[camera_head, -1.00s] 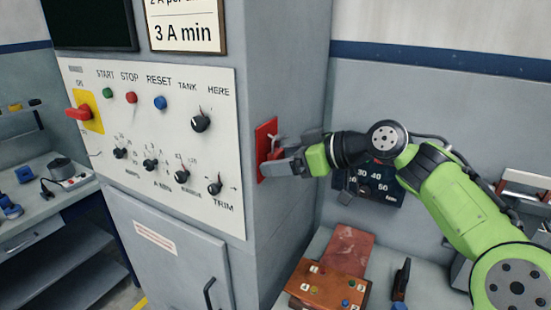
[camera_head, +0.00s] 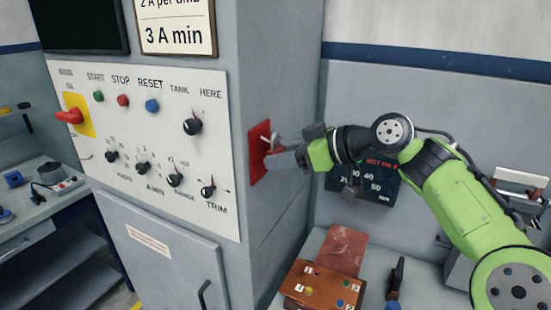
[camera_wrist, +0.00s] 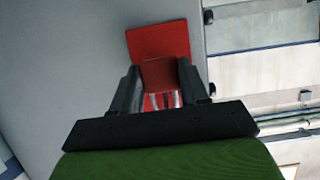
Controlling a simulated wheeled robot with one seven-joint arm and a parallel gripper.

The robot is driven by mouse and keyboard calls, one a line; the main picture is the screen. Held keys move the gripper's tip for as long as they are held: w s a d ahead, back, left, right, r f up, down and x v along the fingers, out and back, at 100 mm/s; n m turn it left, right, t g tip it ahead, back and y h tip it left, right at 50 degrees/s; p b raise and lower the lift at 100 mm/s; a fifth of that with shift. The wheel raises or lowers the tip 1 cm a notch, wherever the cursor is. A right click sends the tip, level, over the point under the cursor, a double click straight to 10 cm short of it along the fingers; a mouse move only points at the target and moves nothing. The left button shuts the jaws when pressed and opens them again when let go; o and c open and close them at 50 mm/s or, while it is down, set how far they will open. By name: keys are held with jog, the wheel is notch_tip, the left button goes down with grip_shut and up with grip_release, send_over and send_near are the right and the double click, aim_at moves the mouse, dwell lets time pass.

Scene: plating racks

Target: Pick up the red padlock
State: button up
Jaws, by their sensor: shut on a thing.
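The red padlock (camera_wrist: 160,73) shows in the wrist view as a dark red block between the two fingers of my gripper (camera_wrist: 160,85), which is shut on it. Pale shackle bars show below its body. Behind it is a flat bright red plate (camera_wrist: 172,39) on the grey cabinet side. In the head view my gripper (camera_head: 276,158) is at the front of this red plate (camera_head: 258,152), and the fingers hide most of the padlock. I cannot tell whether the padlock still touches the plate or a peg.
The grey cabinet's control panel (camera_head: 140,130) with knobs and buttons is at left. A dark meter (camera_head: 372,188) hangs on the wall behind my arm. Below, a bench holds a brown box with coloured terminals (camera_head: 322,284) and a reddish slab (camera_head: 343,248).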

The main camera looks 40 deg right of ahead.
jog(key=s+d, duration=0.2)
jog(key=s, duration=0.6)
jog(key=s+d, duration=0.3)
jog(key=s, duration=0.4)
jog(key=shift+s+d, duration=0.25)
jog(key=shift+s, duration=0.1)
jog(key=shift+s+f, duration=0.1)
jog(key=s+d+p, duration=0.2)
jog(key=s+p, duration=0.1)
jog(key=s, duration=0.4)
jog(key=shift+d+r, duration=0.3)
jog(key=shift+d, duration=0.05)
dwell(1.4)
